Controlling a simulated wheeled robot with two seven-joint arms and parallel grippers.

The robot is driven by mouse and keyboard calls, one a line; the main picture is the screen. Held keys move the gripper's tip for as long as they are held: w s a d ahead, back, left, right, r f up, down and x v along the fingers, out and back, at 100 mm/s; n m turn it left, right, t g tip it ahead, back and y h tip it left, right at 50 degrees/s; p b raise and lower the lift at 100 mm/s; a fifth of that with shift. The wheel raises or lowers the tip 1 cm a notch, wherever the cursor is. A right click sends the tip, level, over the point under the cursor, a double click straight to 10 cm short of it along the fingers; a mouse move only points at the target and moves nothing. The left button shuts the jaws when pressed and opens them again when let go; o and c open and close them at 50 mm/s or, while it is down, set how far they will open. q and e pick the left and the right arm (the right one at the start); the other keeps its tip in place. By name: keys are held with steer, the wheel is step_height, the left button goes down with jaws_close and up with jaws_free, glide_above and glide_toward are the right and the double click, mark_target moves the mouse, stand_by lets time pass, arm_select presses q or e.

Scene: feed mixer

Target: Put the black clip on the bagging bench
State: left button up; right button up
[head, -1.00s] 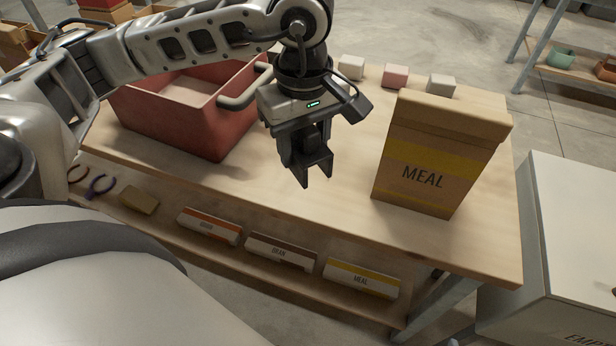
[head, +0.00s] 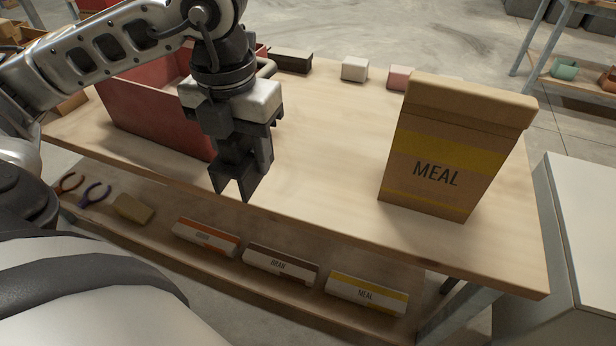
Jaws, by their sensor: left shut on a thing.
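My left gripper (head: 235,183) points down over the near edge of the wooden bench (head: 315,150), just right of the red bin. It is shut on a dark thing at its fingertips, which I take for the black clip; its outline is hard to tell from the dark fingers. Whether it touches the bench top is unclear. No other black clip shows. An orange clip (head: 69,184) and a purple clip (head: 96,196) lie on the lower shelf at the left. My right gripper is not in view.
A red bin (head: 150,112) stands on the bench's left. A brown MEAL bag (head: 450,155) stands on its right. Labelled strips (head: 280,265) sit along the lower shelf. The bench's middle is clear.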

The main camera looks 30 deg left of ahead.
arm_select(q)
steer(key=w+f, duration=0.2)
steer(key=w, duration=0.2)
steer(key=w+d+f, duration=0.1)
steer(key=w+f, duration=0.2)
steer(key=w+d+f+p, duration=0.1)
steer(key=w+f, duration=0.2)
steer(key=w, duration=0.1)
steer(key=shift+w+d+f, duration=0.2)
steer(key=shift+w+f, duration=0.05)
steer(key=shift+w, duration=0.05)
steer(key=shift+w+f, duration=0.3)
steer(key=shift+f, duration=0.25)
steer(key=shift+f+p, duration=0.3)
steer(key=shift+f, duration=1.05)
steer(key=shift+f, duration=0.15)
steer(key=o, duration=1)
